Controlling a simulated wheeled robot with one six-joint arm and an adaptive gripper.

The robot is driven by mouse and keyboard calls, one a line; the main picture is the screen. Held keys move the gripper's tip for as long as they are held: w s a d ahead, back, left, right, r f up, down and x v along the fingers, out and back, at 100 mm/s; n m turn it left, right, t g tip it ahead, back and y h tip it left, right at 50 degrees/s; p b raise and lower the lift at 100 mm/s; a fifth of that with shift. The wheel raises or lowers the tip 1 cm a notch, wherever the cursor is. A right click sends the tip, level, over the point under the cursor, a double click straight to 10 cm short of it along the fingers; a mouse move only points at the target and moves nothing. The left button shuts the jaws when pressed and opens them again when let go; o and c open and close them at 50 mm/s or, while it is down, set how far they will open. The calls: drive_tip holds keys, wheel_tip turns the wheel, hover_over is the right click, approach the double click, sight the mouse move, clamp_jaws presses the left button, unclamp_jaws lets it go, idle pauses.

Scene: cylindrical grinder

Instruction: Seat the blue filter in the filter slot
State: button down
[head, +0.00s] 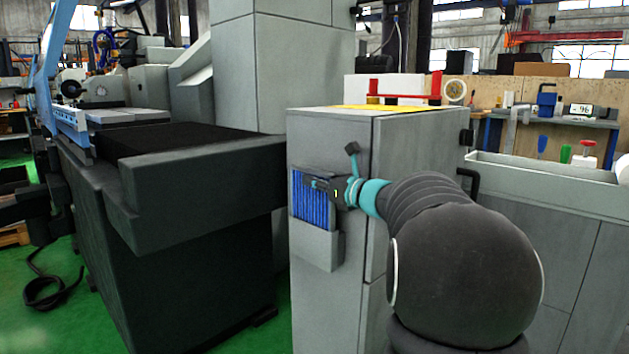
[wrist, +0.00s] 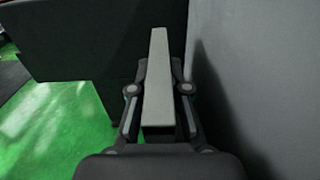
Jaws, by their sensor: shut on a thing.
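The blue filter (head: 312,205) has blue pleats and a grey frame. In the head view it is upright against the front of the grey cabinet, just above a grey box-shaped holder (head: 317,249), which looks like the filter slot. The holder hides any lower part of the filter, so I cannot tell how deep it sits. My gripper (head: 322,184) is at the filter's top edge. In the wrist view my gripper (wrist: 160,122) is shut on the filter's grey top edge (wrist: 158,85), one finger on each side. The holder does not show there.
The grey cabinet (head: 341,135) stands right behind the filter, with its wall close on the right in the wrist view. A dark machine bed (head: 190,195) stands to the left. Green floor (head: 50,280) shows at the left. A grey trough (head: 550,175) is at the right.

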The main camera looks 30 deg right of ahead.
sight(315, 216)
drive_tip(key=shift+f+b, duration=2.5)
drive_tip(key=shift+f, duration=0.75)
drive_tip(key=shift+f+b, duration=0.5)
drive_tip(key=shift+f, duration=0.95)
drive_tip(key=c, duration=1.1)
unclamp_jaws()
drive_tip(key=shift+o, duration=0.2)
drive_tip(key=v, duration=1.2)
drive_tip(key=shift+r, duration=0.1)
